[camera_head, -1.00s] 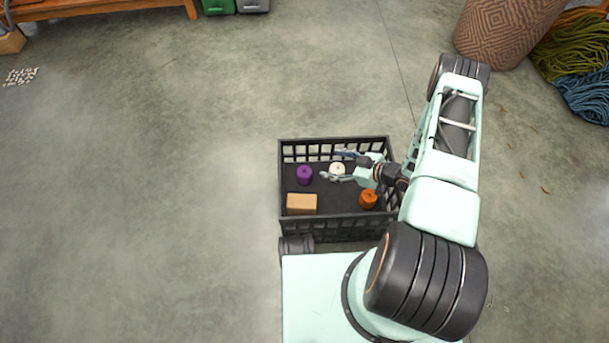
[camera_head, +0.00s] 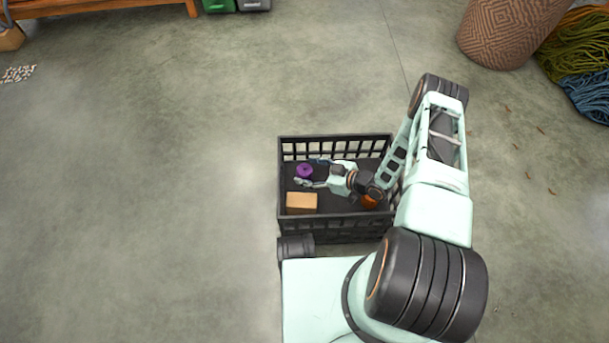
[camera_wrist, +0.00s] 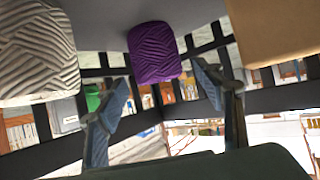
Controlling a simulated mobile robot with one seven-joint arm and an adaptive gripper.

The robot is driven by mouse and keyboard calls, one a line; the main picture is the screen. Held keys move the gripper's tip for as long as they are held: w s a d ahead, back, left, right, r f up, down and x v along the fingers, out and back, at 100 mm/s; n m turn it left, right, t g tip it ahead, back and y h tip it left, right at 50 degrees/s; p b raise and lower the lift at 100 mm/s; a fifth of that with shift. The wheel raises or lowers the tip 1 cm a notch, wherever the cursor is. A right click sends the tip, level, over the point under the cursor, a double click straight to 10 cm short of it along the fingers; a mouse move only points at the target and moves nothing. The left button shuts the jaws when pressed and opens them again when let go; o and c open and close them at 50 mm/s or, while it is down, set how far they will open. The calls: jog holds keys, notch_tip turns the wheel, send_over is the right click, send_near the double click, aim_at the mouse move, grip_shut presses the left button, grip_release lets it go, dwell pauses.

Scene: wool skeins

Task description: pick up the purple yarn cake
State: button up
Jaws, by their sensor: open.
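The purple yarn cake (camera_head: 304,171) stands in the left part of a black crate (camera_head: 335,139). My gripper (camera_head: 309,172) is open, its two fingers pointing left toward the cake in the head view. In the wrist view, the purple yarn cake (camera_wrist: 154,52) shows a ribbed side and lies beyond and between the two fingertips of my gripper (camera_wrist: 164,86). I cannot tell whether either finger touches it.
A tan box (camera_head: 301,202) is near the front left of the crate. A white yarn cake (camera_wrist: 37,52) shows in the wrist view. The crate's slatted walls surround them; open floor lies to the left.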

jog(key=shift+x, duration=1)
jog(key=c, duration=1.3)
jog(key=shift+r, duration=0.15)
